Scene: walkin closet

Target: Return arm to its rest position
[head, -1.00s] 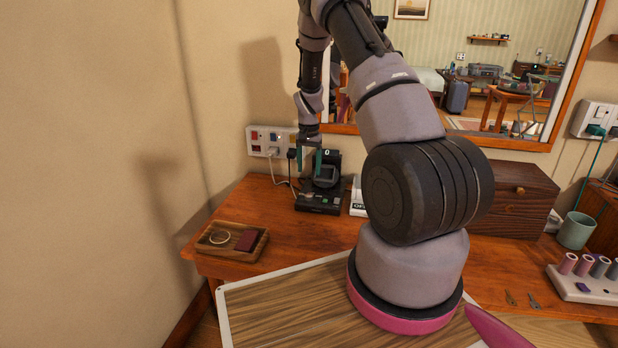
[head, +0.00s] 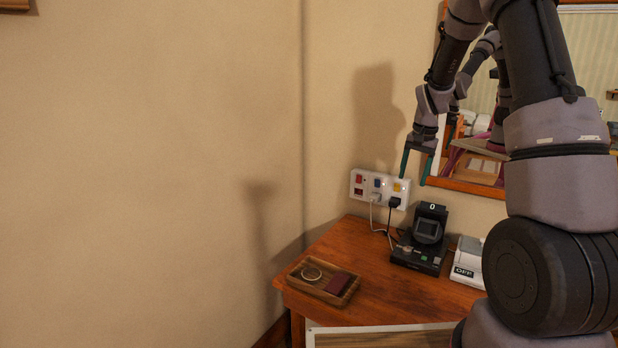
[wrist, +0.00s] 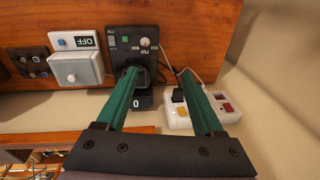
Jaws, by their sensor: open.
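My gripper (head: 416,164) is open and empty, its two green fingers spread and pointing down. In the head view it hangs above the back of the wooden desk (head: 352,240), in front of the wall and above the black device (head: 420,240) with a small screen. In the wrist view my gripper (wrist: 165,95) shows its fingers apart, with the black device (wrist: 133,50) beyond the left finger and the power strip (wrist: 205,108) behind the right finger. Nothing is between the fingers. My arm hides the right part of the desk in the head view.
A white box marked OFF (head: 468,262) stands right of the black device. A wooden tray (head: 322,284) with a ring and a dark red item lies at the desk's left front. A mirror (head: 476,165) hangs behind my arm. The wall at left is clear.

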